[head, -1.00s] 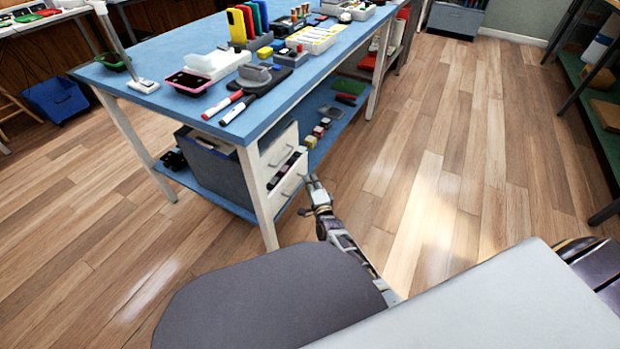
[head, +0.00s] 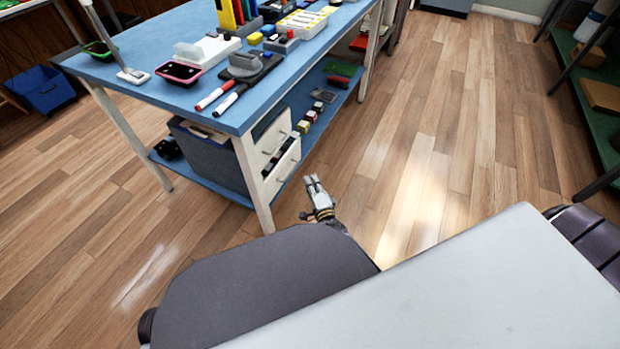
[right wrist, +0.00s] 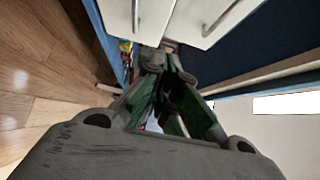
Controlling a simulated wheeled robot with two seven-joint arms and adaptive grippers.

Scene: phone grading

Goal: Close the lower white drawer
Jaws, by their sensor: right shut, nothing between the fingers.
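The lower white drawer (head: 286,172) is in the drawer unit under the blue table. It stands pulled out, with dark items visible in its open top. The upper white drawer (head: 272,140) is above it. My right gripper (head: 312,181) is shut and empty, in front of the lower drawer and a little to its right, apart from it in the head view. In the right wrist view the gripper fingers (right wrist: 155,60) point toward two white fronts with handles; the left one looks like the lower drawer (right wrist: 118,18). Contact cannot be told there. My left gripper is not in view.
The blue table (head: 150,62) carries markers, a phone tray and several bins. Its white leg (head: 253,185) stands left of the drawers. Small blocks lie on the lower shelf (head: 335,112) behind the drawers. The wood floor to the right is clear up to a green shelf (head: 600,135).

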